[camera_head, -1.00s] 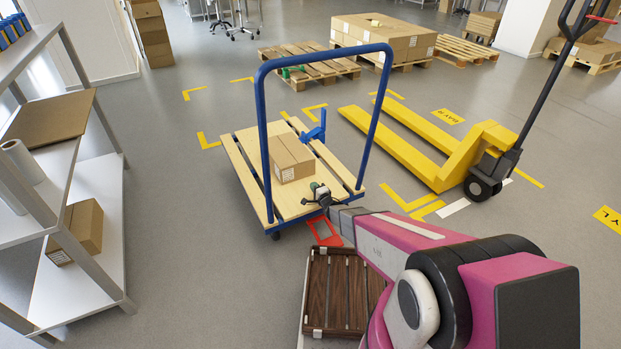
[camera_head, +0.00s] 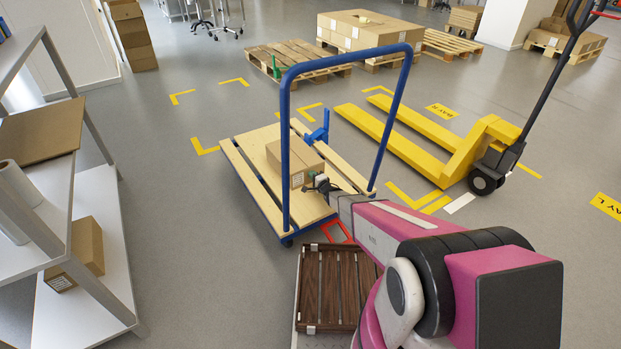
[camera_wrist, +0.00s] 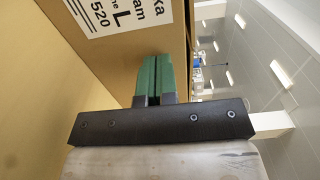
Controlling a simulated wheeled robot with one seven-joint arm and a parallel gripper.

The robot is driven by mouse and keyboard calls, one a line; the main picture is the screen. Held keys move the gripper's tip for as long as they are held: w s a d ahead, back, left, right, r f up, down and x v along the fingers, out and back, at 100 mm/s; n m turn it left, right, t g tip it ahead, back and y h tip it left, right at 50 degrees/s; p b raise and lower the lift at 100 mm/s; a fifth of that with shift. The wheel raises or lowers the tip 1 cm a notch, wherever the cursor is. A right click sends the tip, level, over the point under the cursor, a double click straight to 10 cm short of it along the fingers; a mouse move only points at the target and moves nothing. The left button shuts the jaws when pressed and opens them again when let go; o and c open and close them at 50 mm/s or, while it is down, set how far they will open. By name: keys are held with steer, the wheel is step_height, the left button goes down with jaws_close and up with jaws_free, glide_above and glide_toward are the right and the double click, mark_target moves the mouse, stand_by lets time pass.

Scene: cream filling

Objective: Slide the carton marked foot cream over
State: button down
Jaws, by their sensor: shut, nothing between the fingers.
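The brown carton (camera_head: 280,152) sits on the slatted wooden deck of a blue-framed cart. My gripper (camera_head: 319,184) is at the carton's near right corner, low over the deck. In the wrist view its green fingertips (camera_wrist: 153,72) are together with nothing between them, close beside the carton's face. Whether they touch it is unclear. The cart's left upright covers part of the carton in the head view.
The blue cart handle (camera_head: 396,100) arches around my arm. A brown slatted crate (camera_head: 335,290) is in front. A yellow pallet jack (camera_head: 465,155) stands right. A shelf (camera_head: 90,200) holding another carton (camera_head: 85,250) stands left. Floor is open between shelf and cart.

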mark_target(295, 156)
stand_by(0.3)
steer(key=x, duration=1.8)
steer(key=shift+w+a, duration=0.2)
steer(key=shift+w, duration=0.05)
steer(key=shift+s, duration=0.15)
